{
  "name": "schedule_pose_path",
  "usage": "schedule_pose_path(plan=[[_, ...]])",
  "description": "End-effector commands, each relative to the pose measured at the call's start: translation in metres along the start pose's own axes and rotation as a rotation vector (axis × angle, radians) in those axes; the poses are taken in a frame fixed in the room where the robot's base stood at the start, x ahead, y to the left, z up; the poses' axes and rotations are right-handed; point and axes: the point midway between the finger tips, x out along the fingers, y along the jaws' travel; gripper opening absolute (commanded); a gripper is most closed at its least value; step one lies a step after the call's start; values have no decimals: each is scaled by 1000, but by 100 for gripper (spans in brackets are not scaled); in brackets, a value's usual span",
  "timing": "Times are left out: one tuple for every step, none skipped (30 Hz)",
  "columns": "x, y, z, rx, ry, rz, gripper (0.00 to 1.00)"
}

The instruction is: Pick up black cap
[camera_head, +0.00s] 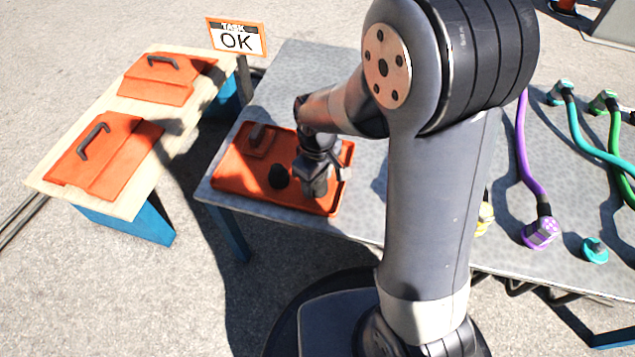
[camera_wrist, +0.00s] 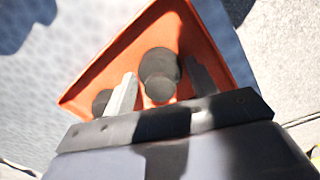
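A black cap (camera_head: 278,176) sits in the shallow orange tray (camera_head: 229,187) on the grey table. My gripper (camera_head: 317,188) points down over the right part of the tray, to the right of that cap. In the wrist view my gripper (camera_wrist: 160,68) is open, with its two fingers apart. A dark round shape (camera_wrist: 158,62) shows between the fingertips, with a second dark disc overlapping it below. Another dark round shape (camera_wrist: 102,101) lies partly behind the left finger. I cannot tell which of these are caps and which are shadows. No contact is visible.
An orange block with a handle (camera_head: 258,138) is at the tray's back. Two orange lids (camera_head: 105,155) lie on a wooden-topped bench at left.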

Motion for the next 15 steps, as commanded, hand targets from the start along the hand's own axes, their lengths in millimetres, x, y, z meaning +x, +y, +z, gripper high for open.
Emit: schedule_pose_path(plan=[[0, 0, 0, 0, 0, 0, 50], [0, 0, 0, 0, 0, 0, 48], [0, 0, 0, 0, 0, 0, 44], [0, 0, 0, 0, 0, 0, 42], [0, 0, 0, 0, 0, 0, 39], [0, 0, 0, 0, 0, 0, 36], [0, 0, 0, 0, 0, 0, 34], [0, 0, 0, 0, 0, 0, 31], [0, 0, 0, 0, 0, 0, 28], [0, 0, 0, 0, 0, 0, 25], [0, 0, 0, 0, 0, 0, 23], [0, 0, 0, 0, 0, 0, 20], [0, 0, 0, 0, 0, 0, 17], [0, 0, 0, 0, 0, 0, 16], [0, 0, 0, 0, 0, 0, 16]])
